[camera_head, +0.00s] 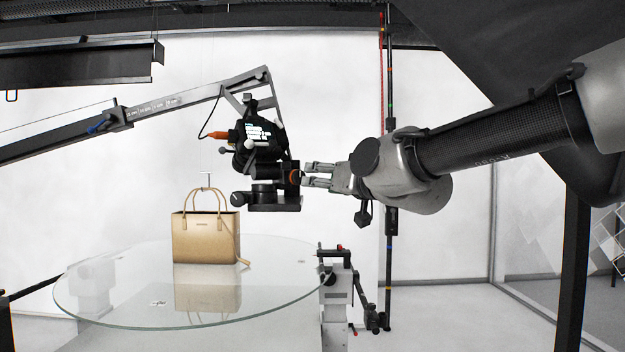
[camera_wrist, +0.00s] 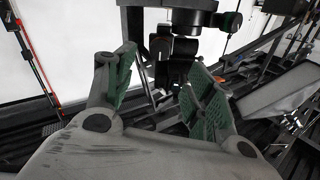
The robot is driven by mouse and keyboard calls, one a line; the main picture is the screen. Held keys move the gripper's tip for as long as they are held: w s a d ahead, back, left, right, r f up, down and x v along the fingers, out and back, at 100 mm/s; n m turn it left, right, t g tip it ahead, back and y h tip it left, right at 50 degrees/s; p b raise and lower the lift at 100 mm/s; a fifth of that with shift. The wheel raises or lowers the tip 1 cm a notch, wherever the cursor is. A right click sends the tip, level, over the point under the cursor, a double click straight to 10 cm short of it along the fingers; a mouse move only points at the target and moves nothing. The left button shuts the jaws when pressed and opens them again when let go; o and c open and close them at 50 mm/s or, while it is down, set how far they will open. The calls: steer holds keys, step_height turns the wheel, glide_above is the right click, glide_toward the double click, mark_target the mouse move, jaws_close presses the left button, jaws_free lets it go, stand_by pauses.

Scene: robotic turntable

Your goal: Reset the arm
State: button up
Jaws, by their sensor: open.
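My gripper (camera_head: 308,175) is at the end of my arm, which reaches in from the right in the head view. Its fingers point left, close to the right side of a black camera rig (camera_head: 268,150); I cannot tell whether they touch it. In the wrist view my gripper (camera_wrist: 158,92) has its two green-padded fingers spread apart. No object is held between them. Dark parts of the rig (camera_wrist: 175,45) show beyond the fingertips.
A tan handbag (camera_head: 206,237) stands upright on a round glass turntable (camera_head: 110,290), hanging wires above it. A grey boom (camera_head: 190,97) carries the rig. A dark vertical pole (camera_head: 388,240) stands behind my gripper. A post mechanism (camera_head: 337,285) stands at the turntable's right edge.

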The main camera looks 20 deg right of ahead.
steer(key=shift+s+d, duration=0.15)
steer(key=shift+s, duration=0.45)
steer(key=s+f+n+g, duration=0.1)
steer(key=s+f+g, duration=0.3)
steer(key=f, duration=0.5)
steer(key=s+f+n+g, duration=0.1)
steer(key=s+f+g, duration=0.35)
steer(key=f, duration=0.35)
steer(key=s+d+f+m+g+h, duration=0.2)
steer(key=s+d+f+g+h, duration=0.2)
steer(key=s+d+f, duration=0.3)
steer(key=s+d, duration=0.4)
steer(key=s, duration=0.1)
steer(key=shift+d+g, duration=0.3)
steer(key=shift+g, duration=0.05)
steer(key=shift+s+a, duration=0.1)
